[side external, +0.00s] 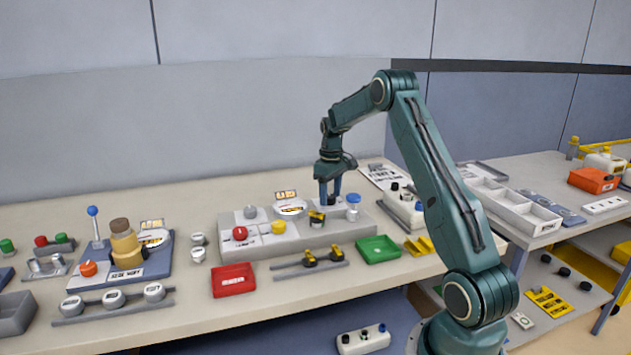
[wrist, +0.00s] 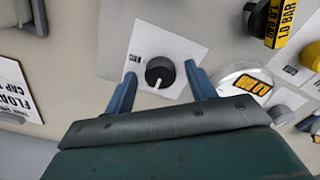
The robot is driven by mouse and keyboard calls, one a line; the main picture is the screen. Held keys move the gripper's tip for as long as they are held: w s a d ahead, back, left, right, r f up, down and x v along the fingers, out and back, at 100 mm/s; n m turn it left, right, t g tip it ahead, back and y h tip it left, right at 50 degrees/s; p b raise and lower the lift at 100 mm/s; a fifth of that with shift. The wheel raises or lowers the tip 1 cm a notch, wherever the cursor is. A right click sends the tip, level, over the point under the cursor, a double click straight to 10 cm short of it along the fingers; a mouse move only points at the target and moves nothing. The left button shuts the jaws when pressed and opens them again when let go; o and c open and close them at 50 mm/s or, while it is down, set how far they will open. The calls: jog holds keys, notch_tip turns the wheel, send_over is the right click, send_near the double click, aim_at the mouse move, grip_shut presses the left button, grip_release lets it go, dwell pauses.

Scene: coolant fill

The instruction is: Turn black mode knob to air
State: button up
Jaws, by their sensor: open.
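The black mode knob (wrist: 160,72) sits on a white plate (wrist: 168,38) in the wrist view. Its white pointer line runs from the centre down and slightly left in the picture. A small dark label (wrist: 132,61) is on the plate to the upper left of the knob; its lettering is too small to read. My gripper (wrist: 160,76) is open, with one blue finger on each side of the knob and a visible gap to it.
A round gauge with a yellow display (wrist: 250,85) and a yellow 1.0 BAR block (wrist: 285,22) lie right of the knob. On the panel stand a red knob (side external: 240,233) and a blue-topped part (side external: 353,199) close to my gripper. Red (side external: 233,280) and green (side external: 379,249) trays lie in front.

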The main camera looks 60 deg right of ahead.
aim_at(329, 197)
jog(key=shift+r, duration=0.15)
notch_tip(329, 197, up, 14)
jog(key=shift+f, duration=0.2)
dwell(0.5)
jog(key=shift+a, duration=0.15)
jog(key=s+a+r+n+t+h, duration=0.1)
jog(key=s+a+r, duration=0.3)
jog(key=a, duration=0.8)
jog(key=s+a+r+t, duration=0.2)
jog(key=a+r, duration=0.4)
jog(key=a, duration=0.6)
jog(key=s+a+f+n+t+y, duration=0.1)
jog(key=s+a+f, duration=0.5)
jog(key=s+a, duration=0.7)
jog(key=s+t, duration=0.1)
jog(key=s, duration=0.3)
jog(key=shift+t, duration=0.3)
jog(key=shift+a, duration=0.1)
